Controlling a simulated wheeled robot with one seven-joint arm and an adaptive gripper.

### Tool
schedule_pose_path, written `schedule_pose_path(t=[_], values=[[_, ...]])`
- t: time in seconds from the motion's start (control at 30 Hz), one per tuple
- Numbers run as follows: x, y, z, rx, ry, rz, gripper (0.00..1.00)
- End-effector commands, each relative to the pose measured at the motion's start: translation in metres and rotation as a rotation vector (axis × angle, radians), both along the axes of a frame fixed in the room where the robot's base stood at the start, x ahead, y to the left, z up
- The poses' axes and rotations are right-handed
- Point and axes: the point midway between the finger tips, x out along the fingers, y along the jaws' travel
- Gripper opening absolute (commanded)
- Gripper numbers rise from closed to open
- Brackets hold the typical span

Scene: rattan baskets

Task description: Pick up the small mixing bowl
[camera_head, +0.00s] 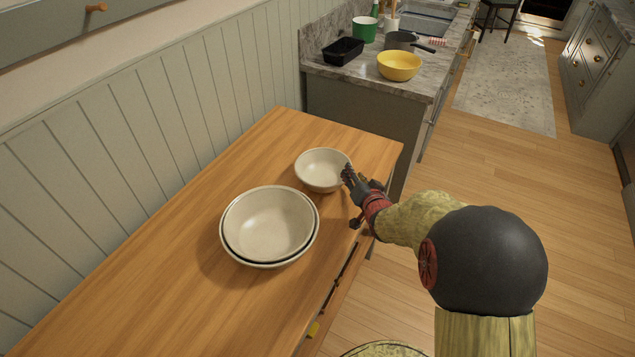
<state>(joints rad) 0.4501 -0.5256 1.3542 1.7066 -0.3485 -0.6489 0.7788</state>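A small cream mixing bowl (318,172) stands upright near the far right corner of the wooden counter (165,285). My gripper (349,178) is at the right side of its rim, with the fingers close to the rim. I cannot tell whether the fingers touch the bowl or whether they are open or shut around the rim. The bowl appears to rest on the counter. My arm hides part of the counter's right edge.
Larger cream nested bowls (268,225) stand just nearer on the same counter. A panelled wall (130,130) runs along the left. Beyond, a marble counter (365,82) holds a yellow bowl (399,67), a black container (343,51) and a green pot (364,30).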

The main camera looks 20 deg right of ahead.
Motion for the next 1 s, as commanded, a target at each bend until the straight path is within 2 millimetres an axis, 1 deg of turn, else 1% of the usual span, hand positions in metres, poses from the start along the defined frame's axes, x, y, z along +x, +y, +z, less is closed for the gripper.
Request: schedule_pose_path(t=[0.37, 0.5, 0.6, 0.73, 0.93, 1.0], values=[[0.033, -0.007, -0.017, 0.002, -0.003, 0.001, 0.31], [0.052, -0.011, -0.026, 0.002, -0.004, 0.001, 0.31], [0.063, -0.014, -0.028, 0.001, -0.004, -0.001, 0.31], [0.07, -0.015, -0.03, 0.001, -0.002, -0.002, 0.31], [0.07, -0.015, -0.028, 0.001, -0.003, -0.001, 0.31], [0.07, -0.015, -0.028, 0.001, -0.003, -0.001, 0.27]])
